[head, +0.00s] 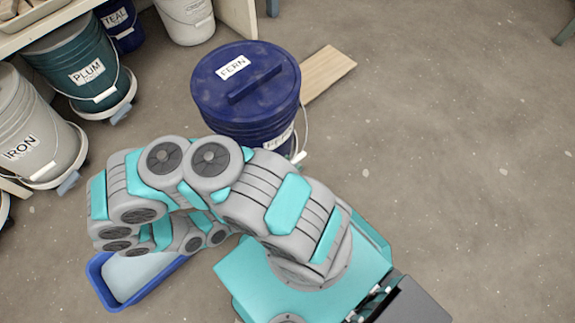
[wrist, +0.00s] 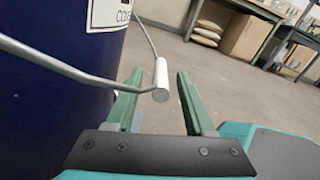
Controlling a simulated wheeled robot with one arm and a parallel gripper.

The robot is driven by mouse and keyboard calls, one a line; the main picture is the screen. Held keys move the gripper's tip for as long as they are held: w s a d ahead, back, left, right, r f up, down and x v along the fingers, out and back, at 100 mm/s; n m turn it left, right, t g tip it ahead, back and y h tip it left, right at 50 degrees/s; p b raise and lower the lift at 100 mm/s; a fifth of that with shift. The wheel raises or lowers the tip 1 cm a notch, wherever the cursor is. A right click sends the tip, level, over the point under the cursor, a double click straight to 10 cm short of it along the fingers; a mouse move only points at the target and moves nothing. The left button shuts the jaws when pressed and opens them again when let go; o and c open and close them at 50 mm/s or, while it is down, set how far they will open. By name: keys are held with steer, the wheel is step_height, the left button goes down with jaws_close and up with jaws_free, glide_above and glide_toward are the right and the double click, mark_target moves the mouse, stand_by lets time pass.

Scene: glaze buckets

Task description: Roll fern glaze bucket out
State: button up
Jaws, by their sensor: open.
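A dark blue bucket stands on the floor in the head view; its blue lid (head: 215,95) carries a label reading FERN. A second label on its side is partly hidden there. In the wrist view the bucket (wrist: 45,110) fills the left, and its side label (wrist: 108,14) is cut off, seeming to begin "CO". Its wire handle has a white grip (wrist: 161,80). My gripper (wrist: 158,76) is open, with the white grip showing between its green fingertips; I cannot tell whether they touch it. In the head view my arm hides the gripper.
Buckets labelled PLUM (head: 70,55), IRON (head: 22,125) and TEAL (head: 118,22) stand at the left shelf, PLUM and IRON on dollies. A wooden board (head: 330,70) lies behind the lidded bucket. A blue tray (head: 97,272) is at lower left. The right floor is clear.

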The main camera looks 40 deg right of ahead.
steer(key=a+p, duration=0.1)
steer(key=a, duration=0.6)
steer(key=shift+s+a, duration=0.15)
steer(key=shift+a, duration=0.2)
steer(key=shift+a, duration=0.15)
stand_by(0.4)
